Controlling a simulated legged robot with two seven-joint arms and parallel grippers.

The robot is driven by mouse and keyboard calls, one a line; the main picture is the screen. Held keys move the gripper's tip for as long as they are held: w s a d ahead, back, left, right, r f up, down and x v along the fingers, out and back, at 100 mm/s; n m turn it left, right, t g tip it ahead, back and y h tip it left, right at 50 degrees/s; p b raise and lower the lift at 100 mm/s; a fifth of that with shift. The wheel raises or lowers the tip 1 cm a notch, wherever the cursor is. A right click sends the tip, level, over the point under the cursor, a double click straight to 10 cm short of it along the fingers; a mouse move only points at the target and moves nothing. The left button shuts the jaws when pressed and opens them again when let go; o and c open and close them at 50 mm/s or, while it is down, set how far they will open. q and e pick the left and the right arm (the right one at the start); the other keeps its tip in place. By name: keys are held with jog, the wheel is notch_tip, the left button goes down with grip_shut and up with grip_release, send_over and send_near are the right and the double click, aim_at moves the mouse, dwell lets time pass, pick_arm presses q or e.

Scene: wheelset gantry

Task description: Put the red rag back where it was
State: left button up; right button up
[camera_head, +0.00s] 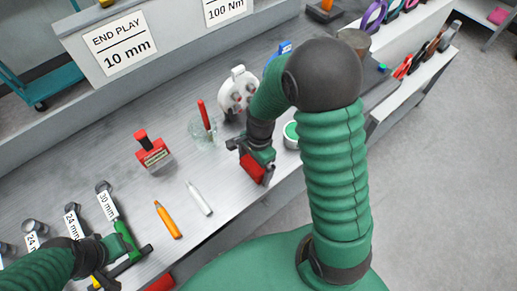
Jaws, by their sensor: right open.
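A small red folded piece (253,169), which looks like the red rag, is at the fingertips of my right gripper (251,162), near the bench's front edge. The gripper is open and points down at it; whether the fingers touch it is hidden. My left gripper (124,252) is low over the bench at the lower left, beside a green-handled tool. Its jaw state is unclear. Another red object (160,284) is cut off at the bottom edge, and I cannot tell what it is.
On the grey bench (95,150) are an orange marker (168,220), a white marker (199,198), a red-and-black block (152,152), a glass jar (202,130) with a red stick, and a white device (238,92). Labelled wrenches (108,203) lie left. A round cup (291,134) stands right of the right gripper.

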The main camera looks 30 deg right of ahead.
jog(key=r, duration=0.2)
jog(key=w+r, duration=0.1)
jog(key=r, duration=0.1)
jog(key=shift+w+d+r, duration=0.1)
jog(key=shift+w+r, duration=0.05)
jog(key=shift+r, duration=0.1)
notch_tip(320, 180, up, 11)
jog(key=d+p, duration=0.1)
jog(key=d, duration=0.1)
jog(key=n+t+h, duration=0.2)
jog(key=n+t, duration=0.1)
jog(key=n, duration=1.4)
send_near(251, 163)
jog(key=shift+s+a+f, duration=0.45)
jog(key=shift+s+a, duration=0.25)
jog(key=shift+a, duration=0.15)
jog(key=shift+s+a+f, duration=0.45)
jog(key=shift+s+a, duration=0.25)
jog(key=shift+a, duration=0.2)
jog(key=shift+a, duration=0.2)
jog(key=shift+d, duration=0.1)
